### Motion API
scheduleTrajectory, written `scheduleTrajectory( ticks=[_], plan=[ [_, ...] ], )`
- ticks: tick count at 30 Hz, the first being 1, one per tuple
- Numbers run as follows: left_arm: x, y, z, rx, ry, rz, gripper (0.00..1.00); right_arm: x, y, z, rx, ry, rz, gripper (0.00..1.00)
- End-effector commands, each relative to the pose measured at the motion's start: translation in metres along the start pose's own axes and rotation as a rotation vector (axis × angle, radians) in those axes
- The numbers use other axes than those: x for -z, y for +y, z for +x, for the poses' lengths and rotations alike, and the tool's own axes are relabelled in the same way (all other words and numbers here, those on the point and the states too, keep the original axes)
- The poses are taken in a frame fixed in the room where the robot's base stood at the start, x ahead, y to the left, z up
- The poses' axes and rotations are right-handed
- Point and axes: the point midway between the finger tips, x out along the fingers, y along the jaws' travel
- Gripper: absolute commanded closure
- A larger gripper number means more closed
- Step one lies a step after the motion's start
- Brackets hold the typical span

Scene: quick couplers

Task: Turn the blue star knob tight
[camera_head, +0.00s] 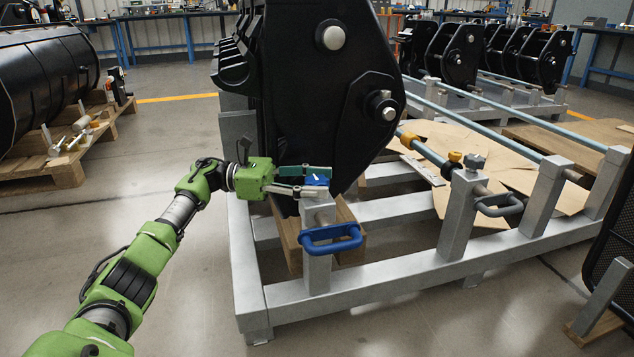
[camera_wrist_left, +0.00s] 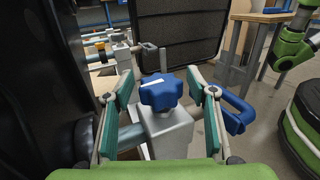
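The blue star knob (camera_head: 317,180) sits on top of a grey metal post (camera_head: 318,270) at the front corner of the metal frame. It has a white mark on its top. In the left wrist view the knob (camera_wrist_left: 160,92) stands between the two fingers of my left gripper (camera_wrist_left: 160,82), with a visible gap on each side. My left gripper (camera_head: 319,182) is open around the knob and reaches it from the left in the head view. A blue handle (camera_head: 331,238) sticks out of the same post below the knob. My right gripper is in neither view.
Open floor (camera_head: 190,300) lies left of the frame.

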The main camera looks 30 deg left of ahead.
Motion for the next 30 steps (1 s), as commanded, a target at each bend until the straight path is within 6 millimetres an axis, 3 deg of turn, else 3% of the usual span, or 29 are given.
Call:
scheduleTrajectory(
  ticks=[8,21,30],
  plan=[
    [-0.011,0.0,0.0,0.0,0.001,0.003,0.48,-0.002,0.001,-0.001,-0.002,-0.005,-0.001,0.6],
    [-0.088,0.0,0.001,0.001,-0.001,0.002,0.48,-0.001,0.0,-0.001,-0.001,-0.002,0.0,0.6],
    [-0.1,0.0,0.001,0.001,0.001,-0.001,0.48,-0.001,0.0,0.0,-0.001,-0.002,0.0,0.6]
  ],
)
